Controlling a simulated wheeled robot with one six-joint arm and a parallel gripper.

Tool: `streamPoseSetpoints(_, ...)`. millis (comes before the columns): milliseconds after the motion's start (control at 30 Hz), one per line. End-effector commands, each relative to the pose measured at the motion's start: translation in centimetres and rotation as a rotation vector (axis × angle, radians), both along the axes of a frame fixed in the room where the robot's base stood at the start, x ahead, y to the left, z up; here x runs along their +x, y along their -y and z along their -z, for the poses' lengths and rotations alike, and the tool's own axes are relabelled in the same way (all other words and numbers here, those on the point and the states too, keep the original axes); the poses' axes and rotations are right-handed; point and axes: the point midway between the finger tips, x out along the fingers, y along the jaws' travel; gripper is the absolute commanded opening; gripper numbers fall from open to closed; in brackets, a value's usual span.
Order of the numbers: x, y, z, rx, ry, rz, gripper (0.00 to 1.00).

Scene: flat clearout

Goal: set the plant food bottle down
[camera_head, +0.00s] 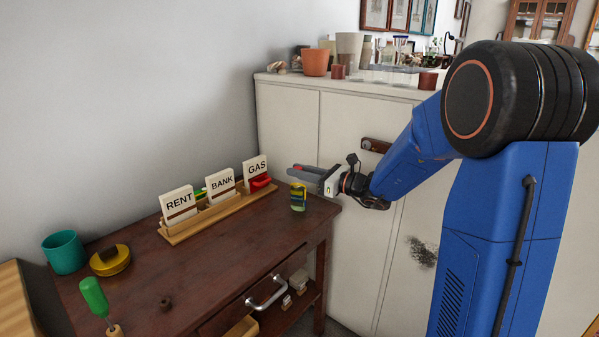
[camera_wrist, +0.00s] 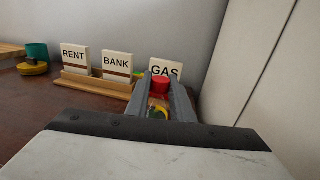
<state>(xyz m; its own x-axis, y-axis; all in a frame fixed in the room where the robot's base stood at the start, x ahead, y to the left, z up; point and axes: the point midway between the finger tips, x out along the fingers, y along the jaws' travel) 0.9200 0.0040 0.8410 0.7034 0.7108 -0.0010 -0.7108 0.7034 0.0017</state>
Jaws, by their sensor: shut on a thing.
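My gripper (camera_head: 305,174) reaches in from the right over the right end of the brown desk (camera_head: 228,258). It is shut on a small yellow and green bottle (camera_head: 298,197), which I take for the plant food bottle. The bottle looks upright, its lower part showing below the fingers. I cannot tell whether its base touches the desk. A little red shows at the fingers.
A wooden rack (camera_head: 215,222) with RENT, BANK and GAS cards stands left of my gripper, with a red item (camera_head: 259,182) by GAS. A teal mug (camera_head: 64,252), a yellow tin (camera_head: 110,261) and a green-handled tool (camera_head: 95,297) are farther left. The white cabinet (camera_head: 290,130) is close behind.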

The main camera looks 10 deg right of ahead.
Motion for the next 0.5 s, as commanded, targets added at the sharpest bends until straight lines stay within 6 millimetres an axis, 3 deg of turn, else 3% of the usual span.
streamPoseSetpoints(300, 0.01, -0.01, 0.15, 0.001, 0.001, 0.0, 0.0)
streamPoseSetpoints(333, -0.01, -0.01, 0.13, 0.001, 0.001, 0.0, 0.28)
streamPoseSetpoints(367, -0.01, -0.01, 0.12, 0.0, 0.0, 0.0, 0.35)
streamPoseSetpoints(400, -0.01, -0.01, 0.11, 0.0, 0.0, 0.0, 0.4)
streamPoseSetpoints(500, -0.01, -0.01, 0.11, 0.0, 0.0, 0.0, 0.4)
